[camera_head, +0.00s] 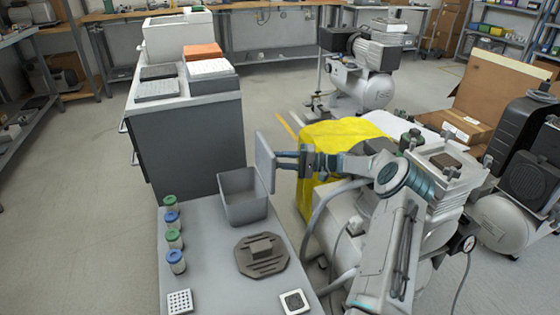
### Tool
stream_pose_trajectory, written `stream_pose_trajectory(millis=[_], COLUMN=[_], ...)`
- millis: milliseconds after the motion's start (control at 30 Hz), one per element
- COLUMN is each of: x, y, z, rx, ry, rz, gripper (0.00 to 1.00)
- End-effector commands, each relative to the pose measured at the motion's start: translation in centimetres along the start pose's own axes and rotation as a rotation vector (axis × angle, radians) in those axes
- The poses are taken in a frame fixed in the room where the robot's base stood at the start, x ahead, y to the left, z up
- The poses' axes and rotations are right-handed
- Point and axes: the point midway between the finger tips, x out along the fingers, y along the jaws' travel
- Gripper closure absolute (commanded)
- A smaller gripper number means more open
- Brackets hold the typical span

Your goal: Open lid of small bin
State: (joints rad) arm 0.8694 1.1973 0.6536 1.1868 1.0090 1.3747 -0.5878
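The small bin (236,212) is a grey open-topped box at the back of the light grey table. Its lid (264,162) stands raised, roughly upright, along the bin's right side, and the bin's inside shows. My gripper (277,160) is just to the right of the lid, with its fingertips pointing left at the lid's right face. The fingertips look to be at or very near the lid; whether they touch it is too small to tell. Whether the fingers are open or shut is also unclear.
Several small jars (173,240) with green and blue caps line the table's left edge. A dark octagonal plate (261,257) lies in front of the bin. A grey cabinet (185,150) stands behind. A yellow-covered object (318,140) and compressors crowd the right.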

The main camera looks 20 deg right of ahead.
Motion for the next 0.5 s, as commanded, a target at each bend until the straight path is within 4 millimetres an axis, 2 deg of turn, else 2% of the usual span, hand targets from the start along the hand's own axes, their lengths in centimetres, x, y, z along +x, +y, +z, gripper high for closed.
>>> stream_pose_trajectory(millis=[333, 367, 400, 433, 500], x=[0.11, 0.12, 0.12, 0.11, 0.07], y=[0.05, 0.05, 0.06, 0.06, 0.05], z=[0.06, 0.06, 0.06, 0.06, 0.05], rx=[0.003, 0.003, 0.003, 0.002, 0.002], ry=[-0.003, -0.003, -0.003, -0.003, -0.002], rz=[-0.002, -0.002, -0.002, -0.002, -0.002], gripper=[1.0, 0.69, 0.57, 0.49, 0.49])
